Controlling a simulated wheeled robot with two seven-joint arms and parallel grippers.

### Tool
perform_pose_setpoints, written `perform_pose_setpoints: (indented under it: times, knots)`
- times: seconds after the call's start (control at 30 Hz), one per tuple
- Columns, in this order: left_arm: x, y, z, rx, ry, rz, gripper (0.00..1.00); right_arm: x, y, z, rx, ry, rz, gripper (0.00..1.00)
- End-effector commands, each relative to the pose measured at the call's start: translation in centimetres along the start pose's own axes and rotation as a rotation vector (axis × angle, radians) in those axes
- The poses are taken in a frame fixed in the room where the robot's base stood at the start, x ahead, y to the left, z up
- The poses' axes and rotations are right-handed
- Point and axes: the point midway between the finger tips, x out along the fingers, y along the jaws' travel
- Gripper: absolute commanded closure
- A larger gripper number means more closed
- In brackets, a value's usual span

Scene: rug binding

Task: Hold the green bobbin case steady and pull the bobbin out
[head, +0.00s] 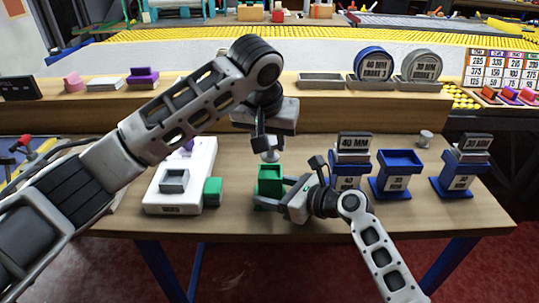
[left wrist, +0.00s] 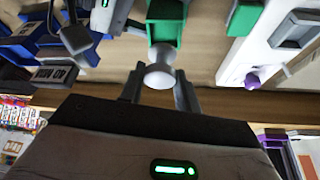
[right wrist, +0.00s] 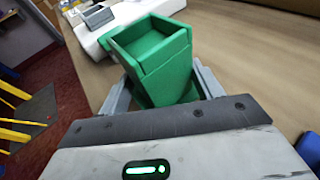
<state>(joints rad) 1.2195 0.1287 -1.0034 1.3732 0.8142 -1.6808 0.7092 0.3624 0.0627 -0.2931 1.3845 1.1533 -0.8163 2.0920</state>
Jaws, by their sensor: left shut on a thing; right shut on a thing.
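The green bobbin case (head: 270,174) stands on the table near its front edge. It also shows in the right wrist view (right wrist: 158,55), with an open top and no bobbin seen inside. My right gripper (head: 286,192) is shut on the case's lower part from the right. The pale grey bobbin (left wrist: 160,68) is a spool with a rounded end. It hangs just above the case in the head view (head: 270,156), apparently clear of it. My left gripper (head: 266,143) is shut on the bobbin from above, its fingers (left wrist: 160,92) on either side.
A white machine (head: 167,195) with a green block (head: 213,187) stands left of the case. Blue stands (head: 397,185) with size labels are on the right, and a small grey spool (head: 425,138) lies behind them. A raised wooden shelf (head: 340,115) runs along the back.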

Motion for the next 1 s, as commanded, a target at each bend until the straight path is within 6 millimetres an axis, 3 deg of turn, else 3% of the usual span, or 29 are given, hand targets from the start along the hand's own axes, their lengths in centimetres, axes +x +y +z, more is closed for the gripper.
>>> perform_pose_setpoints:
  times: [0.1, 0.23, 0.6, 0.63, 0.7, 1.0]
  knots:
    - [-2.3, 0.1, -1.0, 0.000, 0.002, 0.001, 0.90, 0.0, 0.0, 0.0, 0.000, 0.000, -0.001, 0.48]
    - [-3.9, 0.0, -1.6, 0.000, 0.000, 0.000, 0.90, 0.0, 0.0, 0.0, 0.000, 0.000, -0.001, 0.48]
    - [-4.7, 0.0, -1.9, 0.001, -0.002, 0.000, 0.90, 0.0, 0.0, 0.0, 0.000, 0.000, -0.001, 0.48]
    - [-4.7, 0.0, -1.9, 0.000, -0.001, 0.000, 0.90, 0.0, 0.0, 0.0, 0.000, 0.000, -0.001, 0.29]
    - [-4.7, 0.0, -1.9, 0.000, -0.001, 0.000, 0.90, 0.0, 0.0, 0.0, 0.000, 0.000, -0.001, 0.10]
    - [-4.7, 0.0, -1.9, 0.000, -0.001, 0.000, 0.90, -0.1, 0.0, 0.0, 0.000, 0.000, -0.001, 0.09]
